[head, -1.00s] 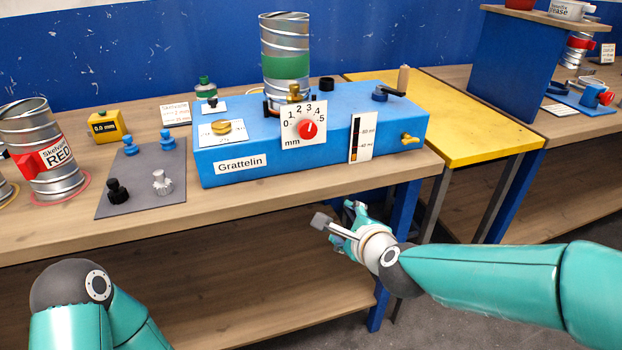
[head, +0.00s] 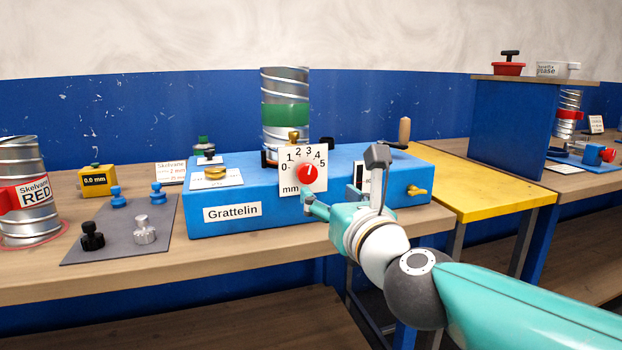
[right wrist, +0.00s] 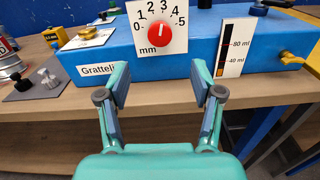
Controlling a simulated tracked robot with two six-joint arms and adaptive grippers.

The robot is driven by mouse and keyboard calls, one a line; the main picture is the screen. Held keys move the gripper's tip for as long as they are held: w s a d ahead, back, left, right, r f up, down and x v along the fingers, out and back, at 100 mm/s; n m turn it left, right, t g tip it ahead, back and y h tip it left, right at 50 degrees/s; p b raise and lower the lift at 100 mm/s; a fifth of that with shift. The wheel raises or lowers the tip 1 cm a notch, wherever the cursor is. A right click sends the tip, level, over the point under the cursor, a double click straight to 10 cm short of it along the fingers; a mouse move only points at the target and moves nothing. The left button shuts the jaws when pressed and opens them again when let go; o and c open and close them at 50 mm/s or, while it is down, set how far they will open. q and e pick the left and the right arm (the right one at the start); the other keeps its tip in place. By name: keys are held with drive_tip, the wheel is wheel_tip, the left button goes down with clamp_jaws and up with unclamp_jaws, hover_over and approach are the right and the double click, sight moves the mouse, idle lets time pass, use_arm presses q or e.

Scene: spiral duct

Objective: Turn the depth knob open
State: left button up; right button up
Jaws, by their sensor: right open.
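The depth knob (head: 309,175) is a red round knob with a white mark, on a white dial plate (head: 289,154) numbered 0 to 5 with "mm", on the front of the blue Grattelin machine (head: 272,214). Its mark points up, near 3. The knob also shows in the right wrist view (right wrist: 160,35). My right gripper (head: 334,199) is in front of the machine, below and slightly right of the dial. In the right wrist view its two fingers (right wrist: 159,88) are apart, with nothing between them. The fingers are clear of the knob. My left gripper is out of view.
A metal spiral duct (head: 285,90) with a green band stands on the machine. A yellow lever (head: 417,191) and a crank (head: 404,132) are at its right. A grey mat (head: 118,232) with several small knobs lies left. The bench front (head: 270,255) is clear.

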sight(309, 175)
drive_tip(key=p+x, duration=0.2)
drive_tip(key=x, duration=0.8)
drive_tip(key=shift+w+f, duration=0.1)
drive_tip(key=shift+w, duration=0.1)
drive_tip(key=c, duration=1.1)
drive_tip(key=shift+c, duration=0.2)
drive_tip(key=shift+n, duration=0.3)
